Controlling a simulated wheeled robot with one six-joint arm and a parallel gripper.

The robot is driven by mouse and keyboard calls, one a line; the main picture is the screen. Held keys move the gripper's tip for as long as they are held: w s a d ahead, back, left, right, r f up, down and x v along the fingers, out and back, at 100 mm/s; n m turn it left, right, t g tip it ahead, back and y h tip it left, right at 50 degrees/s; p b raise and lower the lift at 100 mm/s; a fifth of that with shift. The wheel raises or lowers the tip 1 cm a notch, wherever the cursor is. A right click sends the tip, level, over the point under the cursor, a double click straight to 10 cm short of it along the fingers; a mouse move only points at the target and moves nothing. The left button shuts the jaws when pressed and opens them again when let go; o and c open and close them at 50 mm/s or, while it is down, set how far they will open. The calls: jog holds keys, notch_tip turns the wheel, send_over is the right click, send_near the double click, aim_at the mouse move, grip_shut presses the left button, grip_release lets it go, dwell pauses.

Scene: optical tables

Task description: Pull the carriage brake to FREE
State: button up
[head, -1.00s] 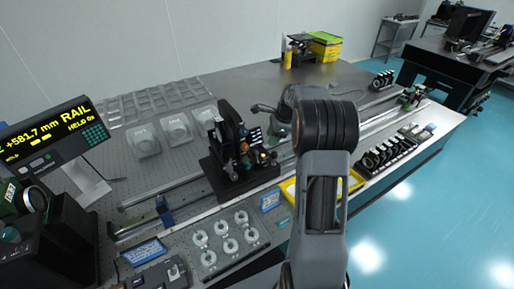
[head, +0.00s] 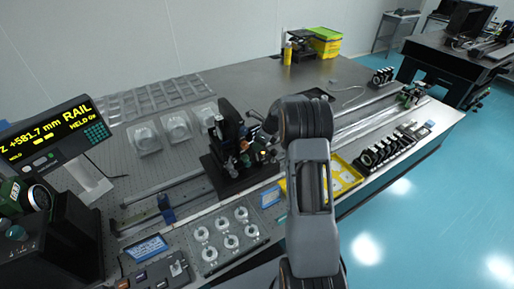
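The carriage (head: 232,150) is a black upright assembly on a dark base, sitting on the long metal rail (head: 190,200). Small knobs and coloured parts show on its right side. I cannot make out the brake lever or its position among them. The display (head: 50,132) at the left reads "+581.7 mm", "RAIL" and "HELD". My arm rises from the bottom and bends at a dark joint toward the carriage's right side. My gripper (head: 257,139) is close to that side, mostly hidden by my arm; its fingers cannot be made out.
A plate of several round optics (head: 226,235) lies in front of the carriage. A yellow tray (head: 343,178) and a row of black mounts (head: 385,150) are right of my arm. Clear cases (head: 175,126) stand behind the rail. Yellow boxes (head: 325,42) stand at the back.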

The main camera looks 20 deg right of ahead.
aim_at(256, 154)
jog(key=shift+x, duration=1.75)
jog(key=c, duration=0.6)
jog(key=shift+c, duration=0.2)
